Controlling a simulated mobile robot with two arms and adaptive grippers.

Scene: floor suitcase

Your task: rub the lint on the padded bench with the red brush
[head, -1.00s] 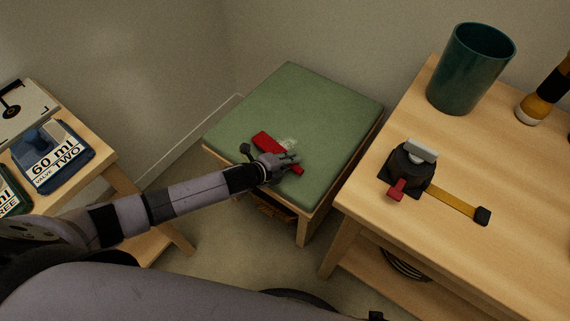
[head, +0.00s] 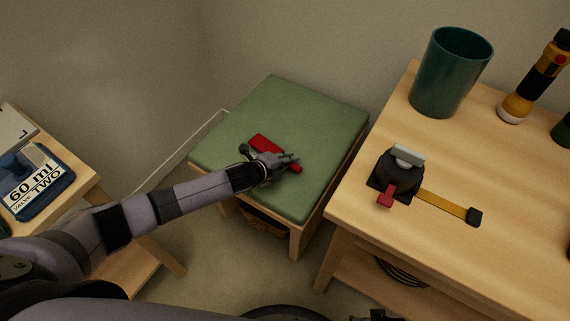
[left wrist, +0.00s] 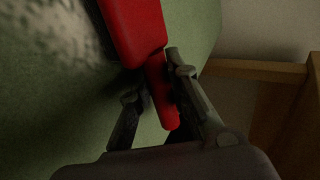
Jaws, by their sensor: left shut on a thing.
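The padded bench (head: 315,120) has a green cushion on a wooden frame. My left gripper (head: 284,159) is over the cushion and shut on the handle of the red brush (head: 262,144). In the left wrist view the fingers (left wrist: 155,98) close around the narrow red handle (left wrist: 161,92), and the wider red head (left wrist: 134,30) extends up and away. A pale, mottled lint patch (left wrist: 60,32) shows on the cushion to the left of the brush head. In the head view I cannot make out the lint; the brush and gripper cover that area. Contact between brush and cushion cannot be told.
A wooden table (head: 520,190) at right holds a teal cup (head: 450,75), a flashlight (head: 535,78) and a black device with a red lever (head: 397,175). A wall stands behind the bench.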

